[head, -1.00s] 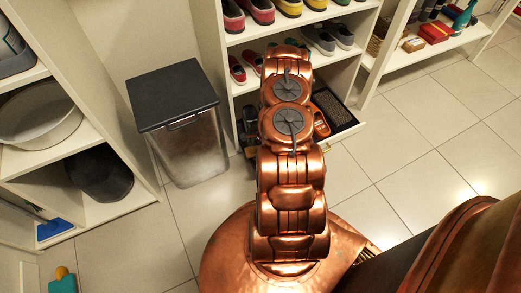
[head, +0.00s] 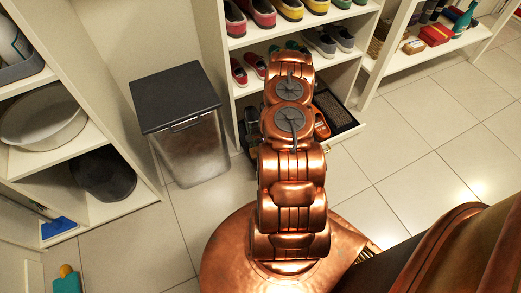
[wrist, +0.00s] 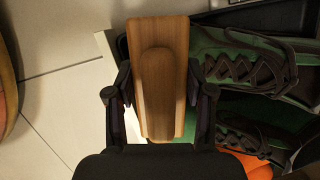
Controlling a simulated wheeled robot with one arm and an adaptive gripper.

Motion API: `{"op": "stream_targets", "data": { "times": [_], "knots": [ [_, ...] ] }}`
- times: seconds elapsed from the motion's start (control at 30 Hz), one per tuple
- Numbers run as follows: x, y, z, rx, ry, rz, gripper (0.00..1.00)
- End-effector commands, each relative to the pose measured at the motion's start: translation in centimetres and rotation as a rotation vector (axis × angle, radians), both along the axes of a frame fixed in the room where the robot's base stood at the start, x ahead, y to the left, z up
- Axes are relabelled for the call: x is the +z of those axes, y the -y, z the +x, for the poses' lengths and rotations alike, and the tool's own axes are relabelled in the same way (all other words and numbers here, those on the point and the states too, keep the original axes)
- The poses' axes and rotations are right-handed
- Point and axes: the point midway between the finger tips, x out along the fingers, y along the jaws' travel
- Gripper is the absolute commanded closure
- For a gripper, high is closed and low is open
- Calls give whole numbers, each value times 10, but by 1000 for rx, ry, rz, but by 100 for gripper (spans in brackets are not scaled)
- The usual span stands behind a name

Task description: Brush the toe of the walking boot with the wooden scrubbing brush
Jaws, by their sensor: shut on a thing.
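My gripper (wrist: 163,78) is shut on the wooden scrubbing brush (wrist: 165,65), with one dark finger on each side of it. In the wrist view the brush's plain wooden back faces the camera, and its bristles are hidden. A green lace-up boot (wrist: 235,65), which looks like the walking boot, lies right of the brush, with a second green boot (wrist: 250,125) below it. The brush's right edge is close to the upper boot; I cannot tell whether they touch. In the head view my arm hides my gripper, the brush and the green boots.
An orange shoe (head: 320,124) and a black tray (head: 338,115) are in the lowest cubby. Shoes fill the shelves above. A dark-lidded bin (head: 180,100) stands left of my arm. A shelf unit with a white basin (head: 45,115) is at far left. Floor tiles (head: 420,150) at right are clear.

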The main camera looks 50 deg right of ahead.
Motion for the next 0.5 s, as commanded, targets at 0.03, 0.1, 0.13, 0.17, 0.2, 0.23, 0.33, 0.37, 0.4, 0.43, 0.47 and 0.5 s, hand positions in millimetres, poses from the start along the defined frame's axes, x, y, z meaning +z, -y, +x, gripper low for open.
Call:
{"op": "stream_targets", "data": {
  "times": [0.03,0.1,0.13,0.17,0.2,0.23,0.33,0.37,0.4,0.43,0.47,0.5],
  "knots": [
    [2,5,-1,-4,1,-5,75],
    [2,10,-3,-5,2,-7,75],
    [2,12,-4,-5,2,-7,75],
    [2,14,-5,-5,3,-7,75],
    [2,16,-7,-5,2,-7,75],
    [2,17,-8,-5,2,-7,75],
    [0,19,-9,-3,1,-5,75],
    [0,19,-9,-3,1,-5,75],
    [-1,18,-9,-3,0,-4,75],
    [-1,17,-9,-2,1,-4,75],
    [-2,17,-8,-2,1,-4,75],
    [-2,16,-7,-2,1,-4,75]
  ]
}}
